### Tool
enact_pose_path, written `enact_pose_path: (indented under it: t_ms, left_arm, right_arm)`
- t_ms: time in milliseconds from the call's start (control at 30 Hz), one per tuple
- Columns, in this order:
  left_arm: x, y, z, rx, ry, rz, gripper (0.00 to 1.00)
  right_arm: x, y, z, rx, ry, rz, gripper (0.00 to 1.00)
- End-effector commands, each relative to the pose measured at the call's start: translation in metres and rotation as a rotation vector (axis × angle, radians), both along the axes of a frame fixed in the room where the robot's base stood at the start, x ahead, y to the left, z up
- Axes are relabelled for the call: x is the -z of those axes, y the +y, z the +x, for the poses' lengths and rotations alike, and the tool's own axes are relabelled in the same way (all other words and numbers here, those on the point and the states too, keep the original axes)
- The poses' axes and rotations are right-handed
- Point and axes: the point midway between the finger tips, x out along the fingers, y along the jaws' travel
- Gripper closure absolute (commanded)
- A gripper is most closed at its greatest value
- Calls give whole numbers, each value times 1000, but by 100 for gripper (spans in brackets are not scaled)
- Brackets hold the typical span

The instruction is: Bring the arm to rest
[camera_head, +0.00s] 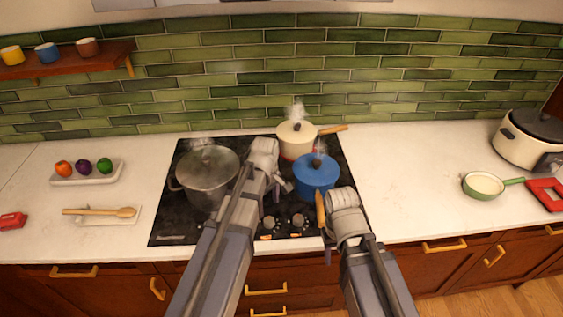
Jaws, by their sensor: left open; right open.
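My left arm reaches up over the dark cooktop (180,222). My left gripper (277,190) is open and empty, above the cooktop between the grey lidded pot (207,178) and the blue lidded pan (316,173). My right arm is folded close to the cooktop's front right edge. My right gripper (328,246) is small and partly hidden by its wrist, but it appears open and empty, below the blue pan's wooden handle (320,207). I cannot tell whether the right wrist touches that handle.
A steaming cream pan (297,140) stands at the back of the cooktop. On the left counter are a fruit tray (86,173) and a wooden spoon (98,211) on a rest. A green pan (482,186) and cooker (525,147) stand right.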

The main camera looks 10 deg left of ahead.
Motion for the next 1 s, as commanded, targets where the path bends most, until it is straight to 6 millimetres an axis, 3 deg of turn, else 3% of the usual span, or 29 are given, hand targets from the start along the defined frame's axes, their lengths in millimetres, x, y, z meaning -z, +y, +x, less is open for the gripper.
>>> enact_pose_path:
  t_ms: [133,233,500,700,833,1000]
  left_arm:
    - [1,-2,-2,14,1,0,23]
    - [6,-15,-16,130,6,8,23]
    - [28,-76,-94,867,50,51,23]
    - [36,-99,-133,1274,83,69,23]
    - [37,-104,-143,1392,95,73,23]
    - [37,-105,-144,1416,98,74,23]
  right_arm:
    - [1,0,0,0,0,0,50]
    - [6,0,0,0,0,0,50]
    - [28,0,0,1,0,0,50]
    - [37,0,0,1,0,0,50]
    - [39,0,0,2,0,0,50]
    - [38,0,0,2,0,0,50]
